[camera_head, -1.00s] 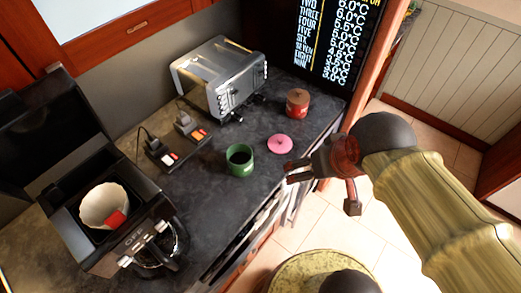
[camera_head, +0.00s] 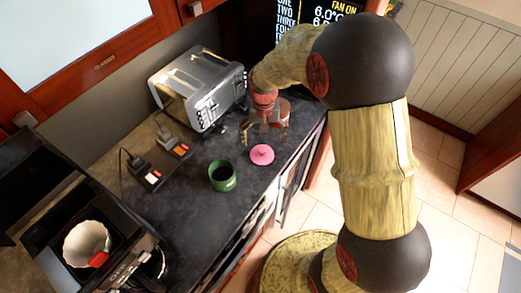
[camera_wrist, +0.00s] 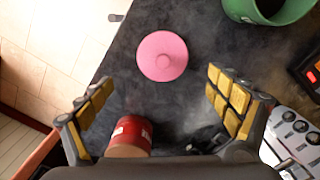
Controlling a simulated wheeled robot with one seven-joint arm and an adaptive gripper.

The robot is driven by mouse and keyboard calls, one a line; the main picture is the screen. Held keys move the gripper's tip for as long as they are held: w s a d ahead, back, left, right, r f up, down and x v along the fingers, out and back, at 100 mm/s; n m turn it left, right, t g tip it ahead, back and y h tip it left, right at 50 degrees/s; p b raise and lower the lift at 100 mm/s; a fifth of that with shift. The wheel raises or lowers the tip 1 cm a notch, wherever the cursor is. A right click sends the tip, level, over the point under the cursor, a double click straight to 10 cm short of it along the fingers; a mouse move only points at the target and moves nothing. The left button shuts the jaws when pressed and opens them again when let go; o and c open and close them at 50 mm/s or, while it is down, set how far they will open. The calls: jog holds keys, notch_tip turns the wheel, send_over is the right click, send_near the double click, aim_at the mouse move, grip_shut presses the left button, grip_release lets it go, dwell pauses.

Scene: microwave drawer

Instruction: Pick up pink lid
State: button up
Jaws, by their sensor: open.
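The pink lid (camera_head: 262,154) is a round disc with a small central knob, lying flat on the dark counter. It also shows in the wrist view (camera_wrist: 162,56), above the middle of the picture. My gripper (camera_head: 264,138) is open and empty above the counter, behind the lid in the head view. In the wrist view my gripper (camera_wrist: 158,98) has its two yellow-padded fingers spread wide, with the lid ahead of the gap between them and not touched.
A green mug (camera_head: 222,176) stands left of the lid. A red canister (camera_wrist: 130,136) is close beneath my gripper, between the fingers' bases. A silver toaster (camera_head: 198,88) stands behind, and a coffee maker (camera_head: 90,240) at the front left. The counter's edge runs right of the lid.

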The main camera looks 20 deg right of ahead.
aim_at(262, 151)
jog(key=shift+s+a+f, duration=0.1)
jog(key=shift+s+f, duration=0.15)
jog(key=shift+f, duration=0.15)
jog(key=shift+w+f, duration=0.15)
jog(key=shift+f, duration=0.75)
jog(key=f, duration=0.3)
jog(key=f+b, duration=0.1)
jog(key=f, duration=0.1)
jog(key=shift+a, duration=0.25)
jog(key=shift+c, duration=1.2)
jog(key=shift+s, duration=0.2)
jog(key=c, duration=0.7)
